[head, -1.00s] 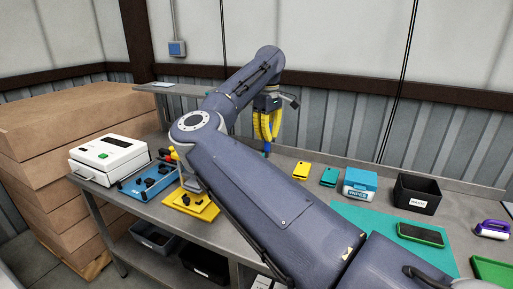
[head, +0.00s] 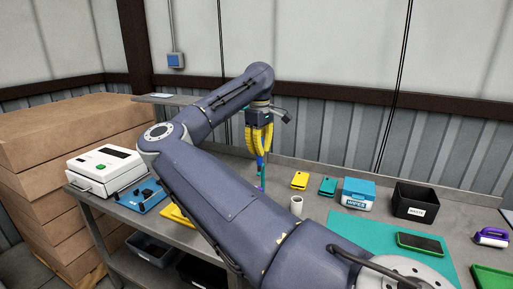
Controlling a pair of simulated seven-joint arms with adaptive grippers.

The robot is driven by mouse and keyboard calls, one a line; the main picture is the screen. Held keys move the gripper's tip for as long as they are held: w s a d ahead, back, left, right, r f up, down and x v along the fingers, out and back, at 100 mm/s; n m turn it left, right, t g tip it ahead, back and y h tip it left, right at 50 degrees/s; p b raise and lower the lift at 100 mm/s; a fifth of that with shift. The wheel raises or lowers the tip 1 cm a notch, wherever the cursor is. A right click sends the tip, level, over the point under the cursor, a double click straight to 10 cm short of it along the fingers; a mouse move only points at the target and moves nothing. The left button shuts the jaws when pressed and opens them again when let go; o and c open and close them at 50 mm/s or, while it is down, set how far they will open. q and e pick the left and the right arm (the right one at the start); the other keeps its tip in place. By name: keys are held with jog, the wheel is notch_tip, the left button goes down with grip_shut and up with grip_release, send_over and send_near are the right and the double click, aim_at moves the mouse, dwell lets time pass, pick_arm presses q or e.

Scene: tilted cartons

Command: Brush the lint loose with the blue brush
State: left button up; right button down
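My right gripper (head: 261,160) hangs pointing down over the back of the bench, at the end of the arm that crosses the picture. Its yellow fingers come close together. A slim blue, teal and purple shape lies in line below them and reaches down near the bench top. It may be the blue brush, but it is too small to tell, as is whether the fingers are shut on it. I cannot make out the lint. My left gripper is not in view.
A white cup (head: 296,206) stands right of the gripper. Yellow (head: 300,181) and teal (head: 327,186) blocks, a blue-and-white box (head: 358,194) and a black bin (head: 415,202) line the back. A green-edged device (head: 420,243) lies on the teal mat (head: 352,231). A white machine (head: 105,168) stands at left.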

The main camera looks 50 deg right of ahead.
aim_at(259, 164)
jog(key=shift+f, duration=3.05)
jog(key=shift+w+f, duration=0.2)
jog(key=shift+f, duration=0.15)
jog(key=shift+w+a+f, duration=0.1)
jog(key=shift+w+a, duration=0.2)
jog(key=shift+w, duration=0.65)
jog(key=shift+w+a+f, duration=0.1)
jog(key=shift+w+a, duration=0.15)
jog(key=shift+w, duration=0.65)
jog(key=shift+s+r, duration=0.1)
jog(key=shift+s, duration=0.25)
jog(key=shift+s+d, duration=0.25)
jog(key=shift+s, duration=0.55)
jog(key=shift+s+d, duration=0.2)
jog(key=shift+s, duration=0.55)
jog(key=shift+s+d+r, duration=0.1)
jog(key=shift+s+r, duration=0.05)
jog(key=shift+r, duration=3.9)
